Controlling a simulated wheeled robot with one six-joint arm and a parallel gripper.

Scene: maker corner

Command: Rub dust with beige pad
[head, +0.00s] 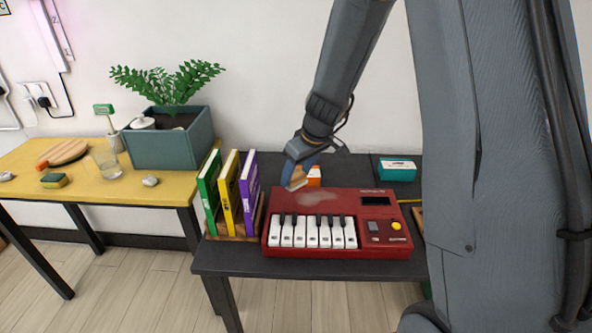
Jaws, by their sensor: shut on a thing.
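A red toy keyboard (375,212) with white and black keys lies on the dark table. A pale dust smear (318,197) shows on its top panel behind the keys. My gripper (294,174) points down near the keyboard's back left corner, shut on a beige pad (297,184). The pad is at the left of the smear; I cannot tell whether it touches the panel. The fingertips are small and partly hidden by the gripper body.
Green, yellow and purple books (229,190) stand in a wooden holder left of the keyboard. An orange box (314,176) sits behind my gripper, and a teal box (397,170) at the back right. A yellow table (92,190) with a planter (160,148) is at left.

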